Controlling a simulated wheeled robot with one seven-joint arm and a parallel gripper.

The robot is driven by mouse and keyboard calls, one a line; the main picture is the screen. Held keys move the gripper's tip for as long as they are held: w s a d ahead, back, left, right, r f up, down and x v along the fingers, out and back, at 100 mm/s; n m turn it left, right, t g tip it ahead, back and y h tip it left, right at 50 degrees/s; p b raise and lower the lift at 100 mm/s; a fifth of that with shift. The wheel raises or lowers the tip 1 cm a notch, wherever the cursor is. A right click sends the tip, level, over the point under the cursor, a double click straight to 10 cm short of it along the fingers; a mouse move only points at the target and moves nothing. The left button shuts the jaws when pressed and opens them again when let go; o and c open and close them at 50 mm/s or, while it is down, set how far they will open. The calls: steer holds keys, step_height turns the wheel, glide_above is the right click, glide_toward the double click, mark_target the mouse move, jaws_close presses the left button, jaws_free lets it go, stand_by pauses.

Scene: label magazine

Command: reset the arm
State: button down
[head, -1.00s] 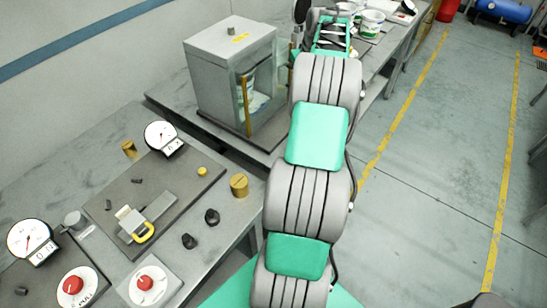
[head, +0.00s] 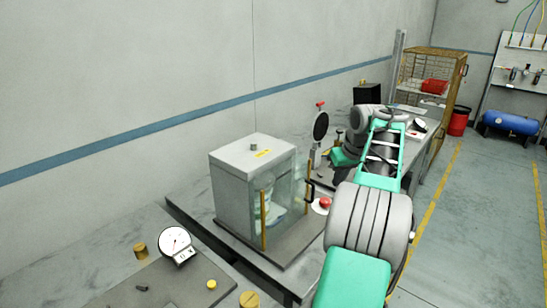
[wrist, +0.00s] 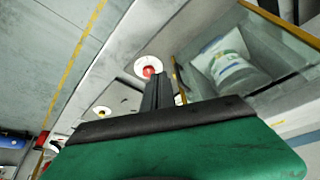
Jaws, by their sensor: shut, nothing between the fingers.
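My gripper (wrist: 157,92) shows in the wrist view as dark fingers close together, shut and empty, beyond my green wrist housing. In the head view my arm reaches forward over the right side of the benches, and its far end is folded near the back bench; the fingertips cannot be made out there. A grey case (head: 240,195) with a clear front stands left of my arm. In the wrist view a white tub (wrist: 232,65) with a greenish label sits behind its clear panel, apart from my fingers.
A red button on a white base (head: 321,205) sits beside the case, and a dark round disc on a stand (head: 320,126) rises behind it. A dial gauge (head: 176,243) stands on the near bench. A wire cage (head: 432,75) is at the back.

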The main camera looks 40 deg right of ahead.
steer(key=s+a+f+m+g+y, duration=0.1)
steer(key=s+f+m, duration=0.1)
steer(key=f, duration=0.4)
steer(key=s+a+f+m, duration=0.2)
steer(key=s+f, duration=0.1)
steer(key=f, duration=0.3)
steer(key=s+a+f+m+g, duration=0.15)
steer(key=s+a+f, duration=0.25)
steer(key=a, duration=0.5)
steer(key=s+a+n, duration=0.2)
steer(key=a+n, duration=0.1)
steer(key=a, duration=1.7)
steer(key=w+a+r+n+t, duration=0.1)
steer(key=a+r+n, duration=0.2)
steer(key=a, duration=0.5)
steer(key=w+a+r+n+t, duration=0.1)
steer(key=a+r+n, duration=0.3)
steer(key=a, duration=0.4)
steer(key=shift+w+a+r+y, duration=0.3)
steer(key=shift+w+a+r, duration=0.1)
steer(key=shift+w+r, duration=0.4)
steer(key=shift+t, duration=0.25)
